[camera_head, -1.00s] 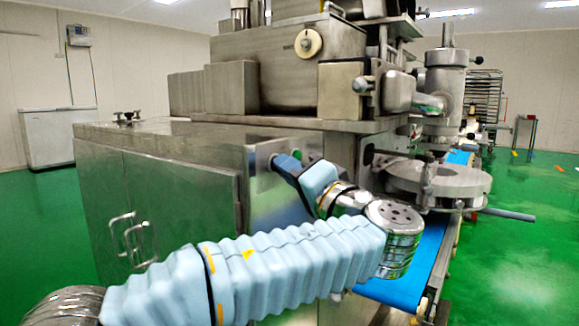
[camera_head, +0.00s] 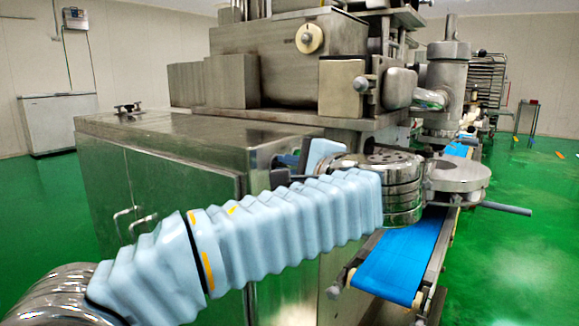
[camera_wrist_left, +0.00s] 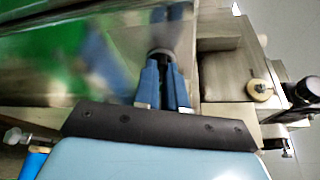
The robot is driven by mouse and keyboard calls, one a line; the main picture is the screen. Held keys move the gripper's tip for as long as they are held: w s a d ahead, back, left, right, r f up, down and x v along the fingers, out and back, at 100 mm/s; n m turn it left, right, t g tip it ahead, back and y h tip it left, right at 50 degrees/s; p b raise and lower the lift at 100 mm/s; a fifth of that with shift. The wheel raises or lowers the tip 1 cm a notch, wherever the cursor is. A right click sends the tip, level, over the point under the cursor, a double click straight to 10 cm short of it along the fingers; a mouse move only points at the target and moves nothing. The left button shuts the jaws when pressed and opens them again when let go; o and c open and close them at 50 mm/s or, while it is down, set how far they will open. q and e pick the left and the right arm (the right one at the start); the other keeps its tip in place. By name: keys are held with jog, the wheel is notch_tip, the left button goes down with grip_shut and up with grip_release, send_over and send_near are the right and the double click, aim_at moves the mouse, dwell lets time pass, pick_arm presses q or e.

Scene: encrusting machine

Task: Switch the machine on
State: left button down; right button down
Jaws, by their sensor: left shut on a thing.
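The encrusting machine (camera_head: 285,65) is a large metal machine standing on a metal cabinet (camera_head: 180,180). My left arm reaches in front of the cabinet's end panel, and my left gripper (camera_head: 282,168) is at this panel, partly hidden behind my own arm. In the left wrist view the blue fingers of my left gripper (camera_wrist_left: 163,60) are closed together on a small dark round knob (camera_wrist_left: 158,53) at the shiny panel. The knob's face and any marks on it are hidden by the fingers. My right gripper is not in view.
A blue conveyor belt (camera_head: 400,260) runs along the machine's right side. A metal rod (camera_head: 505,208) sticks out to the right near the round metal plate (camera_head: 460,175). A white chest (camera_head: 60,122) stands at the back left. The green floor at right is mostly clear.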

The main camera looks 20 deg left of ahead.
pick_arm(q)
jog(key=m+g, duration=0.2)
jog(key=m, duration=0.2)
jog(key=shift+w+d+r+h, duration=0.1)
jog(key=shift+h, duration=0.2)
jog(key=shift+m, duration=0.4)
jog(key=c, duration=1.2)
grip_release()
jog(key=shift+r, duration=0.1)
jog(key=v, duration=1.3)
jog(key=shift+d+r, duration=0.25)
jog(key=shift+d, duration=0.1)
